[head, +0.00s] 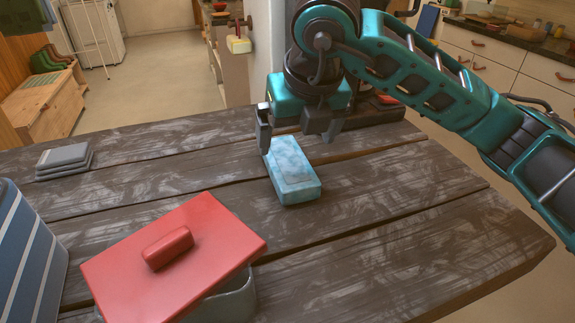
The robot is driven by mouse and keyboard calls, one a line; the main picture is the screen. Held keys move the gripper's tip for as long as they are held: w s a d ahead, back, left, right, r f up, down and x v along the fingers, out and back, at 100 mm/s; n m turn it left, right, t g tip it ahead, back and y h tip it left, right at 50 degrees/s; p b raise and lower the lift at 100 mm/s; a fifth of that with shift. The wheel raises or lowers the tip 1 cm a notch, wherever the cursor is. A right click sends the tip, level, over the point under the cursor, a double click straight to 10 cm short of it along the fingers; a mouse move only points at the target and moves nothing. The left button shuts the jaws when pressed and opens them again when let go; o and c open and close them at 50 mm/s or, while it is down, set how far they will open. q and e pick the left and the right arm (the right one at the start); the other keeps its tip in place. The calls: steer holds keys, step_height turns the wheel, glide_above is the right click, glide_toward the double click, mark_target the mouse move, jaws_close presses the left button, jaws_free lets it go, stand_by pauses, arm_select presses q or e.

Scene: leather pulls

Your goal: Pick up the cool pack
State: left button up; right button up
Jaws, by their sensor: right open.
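The cool pack (293,175) is a light blue, mottled block lying on the dark wooden table (400,205), right of the middle. My right gripper (295,142) is open and points down at the far end of the cool pack. One finger shows at the pack's left far corner and the other to the right of its far end. I cannot tell whether either finger touches it. My left gripper does not show.
A red lid (205,245) with a handle lies tilted on a grey-green container (235,300) at the front. A blue striped box (30,255) stands at the left edge. Grey stacked slabs (64,157) lie at the back left. The table's right side is clear.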

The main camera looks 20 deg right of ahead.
mark_target(289, 161)
steer(key=x, duration=0.6)
steer(key=shift+a+f+p, duration=0.25)
steer(key=shift+a+p, duration=0.1)
steer(key=c, duration=1.3)
steer(key=shift+r, duration=0.1)
